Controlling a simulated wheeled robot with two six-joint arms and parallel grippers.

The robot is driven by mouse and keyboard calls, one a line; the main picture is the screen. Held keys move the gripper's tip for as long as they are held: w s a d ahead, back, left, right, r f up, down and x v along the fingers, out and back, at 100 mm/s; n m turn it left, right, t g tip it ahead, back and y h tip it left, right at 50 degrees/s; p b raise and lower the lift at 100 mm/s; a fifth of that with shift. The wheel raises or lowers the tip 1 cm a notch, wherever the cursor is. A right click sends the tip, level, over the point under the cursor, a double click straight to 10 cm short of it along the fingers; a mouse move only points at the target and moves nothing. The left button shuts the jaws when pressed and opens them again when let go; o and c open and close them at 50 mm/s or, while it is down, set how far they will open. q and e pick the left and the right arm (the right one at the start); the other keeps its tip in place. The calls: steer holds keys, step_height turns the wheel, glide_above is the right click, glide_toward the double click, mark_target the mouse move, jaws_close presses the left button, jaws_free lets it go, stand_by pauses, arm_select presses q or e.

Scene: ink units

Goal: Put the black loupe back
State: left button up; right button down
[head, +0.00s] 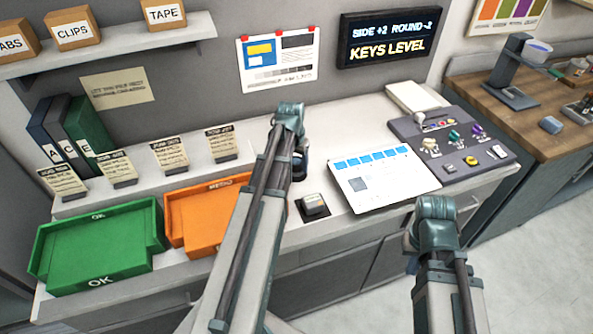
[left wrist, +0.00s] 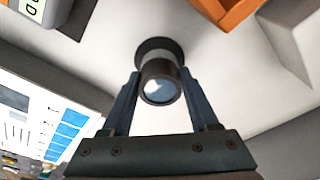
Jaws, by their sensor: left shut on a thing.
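The black loupe (left wrist: 160,70) shows in the left wrist view, a dark cylinder with a wider rim at its far end and a pale lens facing the camera. My left gripper (left wrist: 161,82) is shut on it, with one finger on each side. Whether its far rim touches the white surface I cannot tell.
A green tray (head: 100,248) and an orange tray (head: 188,243) stand at the left. A small dark device (head: 314,207) sits near the front. The printed sheet (head: 384,180) and a grey control panel (head: 462,150) lie to the right. Small cards (head: 168,154) stand along the back ledge.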

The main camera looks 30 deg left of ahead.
mark_target(294, 164)
arm_select(q)
steer(key=shift+f, duration=0.7)
steer(key=shift+r, duration=0.15)
arm_select(e)
steer(key=shift+f, duration=0.55)
steer(key=shift+f, duration=0.1)
arm_select(q)
steer(key=o, duration=1.4)
steer(key=r+p, duration=0.4)
steer(key=s+r+p, duration=0.1)
steer(key=r+p, duration=0.7)
steer(key=shift+s, duration=0.4)
arm_select(e)
step_height(294, 164, up, 12)
